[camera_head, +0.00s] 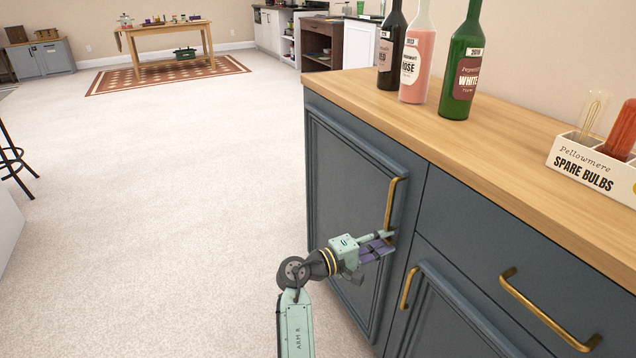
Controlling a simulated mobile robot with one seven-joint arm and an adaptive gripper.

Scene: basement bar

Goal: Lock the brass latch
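No separate brass latch can be made out. A blue-grey cabinet door (345,175) carries a vertical brass handle (392,200) near its right edge, and the door looks closed. My gripper (382,244) is in front of this door, its fingertips at the lower end of the handle. Purple pads show on the fingers. Whether the fingers touch the handle or hold anything is unclear. The gripper hides part of the door and may cover the handle's bottom end.
A wooden countertop (500,140) tops the cabinet, bearing a dark bottle (391,50), a pink bottle (417,55), a green bottle (464,65) and a spare-bulbs box (592,165). Other brass handles (540,312) protrude at right. Carpet (190,200) at left is clear.

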